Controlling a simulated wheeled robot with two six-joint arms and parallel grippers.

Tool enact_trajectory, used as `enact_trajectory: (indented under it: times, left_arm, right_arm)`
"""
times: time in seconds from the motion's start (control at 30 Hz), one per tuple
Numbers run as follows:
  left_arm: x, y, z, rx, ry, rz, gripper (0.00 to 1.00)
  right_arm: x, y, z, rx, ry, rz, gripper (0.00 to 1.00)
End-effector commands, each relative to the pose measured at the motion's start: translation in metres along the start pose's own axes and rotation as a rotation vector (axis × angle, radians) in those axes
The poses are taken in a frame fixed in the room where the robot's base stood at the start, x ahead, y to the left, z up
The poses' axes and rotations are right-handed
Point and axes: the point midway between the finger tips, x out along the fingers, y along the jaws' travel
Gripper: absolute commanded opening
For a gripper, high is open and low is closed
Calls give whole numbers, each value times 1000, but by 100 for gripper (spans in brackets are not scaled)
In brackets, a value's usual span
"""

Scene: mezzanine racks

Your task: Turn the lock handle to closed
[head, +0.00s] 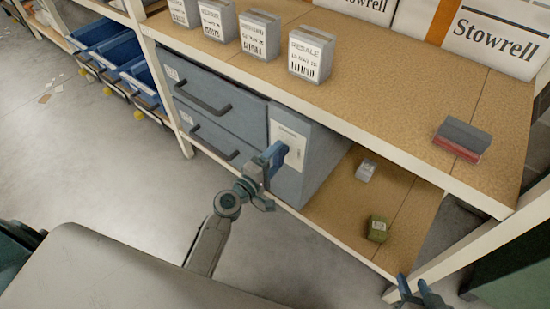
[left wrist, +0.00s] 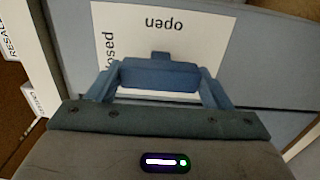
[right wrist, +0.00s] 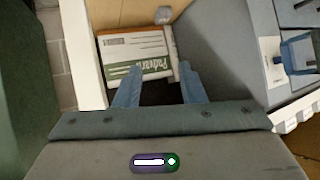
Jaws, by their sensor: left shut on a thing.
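In the left wrist view the plate reads "open" above the handle, upside down, and "closed" to the left, partly hidden. A small tab on the handle points towards "open". My left gripper (head: 270,163) is shut on the handle, a finger at each end of the bar. In the head view the gripper partly hides the handle. My right gripper (head: 421,287) is open and empty by the lower shelf's front edge; it also shows in the right wrist view (right wrist: 160,83).
The grey drawer cabinet (head: 235,115) stands under the upper shelf (head: 400,95), which carries several grey boxes and a red-and-grey block (head: 461,139). A green box (head: 377,229) and a small grey box (head: 366,170) lie on the lower shelf.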

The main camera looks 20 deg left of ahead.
Motion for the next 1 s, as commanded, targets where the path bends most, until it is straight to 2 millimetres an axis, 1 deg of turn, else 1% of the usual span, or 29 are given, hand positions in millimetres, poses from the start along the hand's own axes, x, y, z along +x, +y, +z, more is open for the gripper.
enact_trajectory:
  times: [0.03, 0.07, 0.1, 0.17, 0.47, 0.57, 0.6, 0.77, 0.83, 1.0]
  left_arm:
    - [0, -1, 0, -6, 0, 0, 50]
    - [0, -1, 0, -6, 0, -1, 75]
    - [0, -1, 0, -6, 0, 0, 83]
    - [0, -1, 0, -5, 0, 0, 94]
    - [-1, 0, 0, -2, 0, 0, 95]
    - [-8, -1, 0, -2, 0, -1, 95]
    - [-13, -2, 0, -2, 0, -1, 95]
    - [-42, -4, 0, -1, -1, -3, 95]
    - [-57, -4, 0, -1, -1, -4, 95]
    - [-84, -3, 0, -1, -1, -3, 95]
  right_arm:
    - [0, 0, -1, 0, 2, 0, 36]
    - [1, 0, -1, 0, 3, 0, 36]
    - [1, 0, -2, 0, 5, 0, 36]
    - [1, 0, -3, -1, 7, -1, 36]
    - [3, 0, -7, -3, 18, -1, 36]
    - [4, 0, -8, -5, 29, 0, 36]
    - [4, 1, -12, -8, 50, 0, 36]
    - [9, 3, -42, -28, 193, 4, 36]
    - [10, 3, -59, -40, 274, 7, 36]
    - [5, 3, -98, -65, 467, 9, 36]
